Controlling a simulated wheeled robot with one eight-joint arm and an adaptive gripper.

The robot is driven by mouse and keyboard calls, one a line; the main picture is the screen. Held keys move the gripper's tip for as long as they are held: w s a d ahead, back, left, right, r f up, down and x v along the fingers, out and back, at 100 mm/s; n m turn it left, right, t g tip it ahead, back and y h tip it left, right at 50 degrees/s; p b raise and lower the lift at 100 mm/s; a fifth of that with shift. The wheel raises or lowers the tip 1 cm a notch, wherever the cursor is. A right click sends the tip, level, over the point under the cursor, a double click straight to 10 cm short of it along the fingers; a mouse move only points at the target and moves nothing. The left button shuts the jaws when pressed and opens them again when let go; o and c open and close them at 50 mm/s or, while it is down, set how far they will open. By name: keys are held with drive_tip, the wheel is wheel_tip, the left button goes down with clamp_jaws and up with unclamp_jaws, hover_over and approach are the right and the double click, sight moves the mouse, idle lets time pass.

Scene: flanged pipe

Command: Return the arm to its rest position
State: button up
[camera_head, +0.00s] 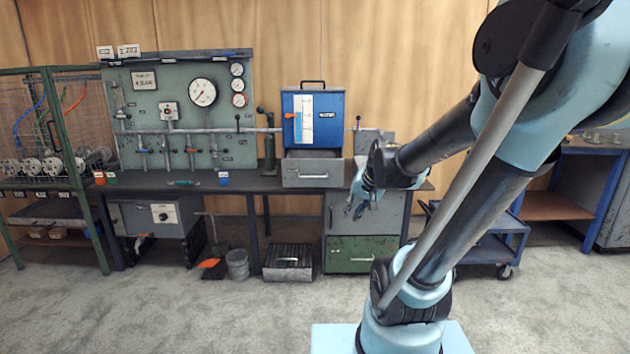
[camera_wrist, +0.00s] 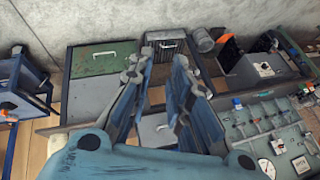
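My gripper (camera_head: 360,208) hangs at the end of my arm in front of the workbench, right of the blue cabinet. In the wrist view its two fingers (camera_wrist: 158,75) stand apart with a clear gap, and nothing is held between them. The bench and floor show through that gap. My arm reaches in from the right of the head view and covers part of the bench's right end. The fingers' exact distance to the bench is hard to tell.
The workbench (camera_head: 262,182) carries a blue cabinet (camera_head: 313,118) and a green gauge panel (camera_head: 182,108). A wire-mesh rack (camera_head: 47,120) stands at the left. A blue cart (camera_head: 497,248) stands at the right behind my arm. A bucket (camera_head: 237,264) sits below the bench. The front floor is clear.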

drive_tip(key=s+d+f+n+g+h, duration=0.1)
drive_tip(key=s+d+f, duration=0.1)
drive_tip(key=s, duration=0.7)
drive_tip(key=s+d+f+n+g+h, duration=0.1)
drive_tip(key=s+d+f+g+h, duration=0.1)
drive_tip(key=s+d, duration=0.3)
drive_tip(key=s+f, duration=0.1)
drive_tip(key=s, duration=0.2)
drive_tip(key=shift+s+f, duration=0.35)
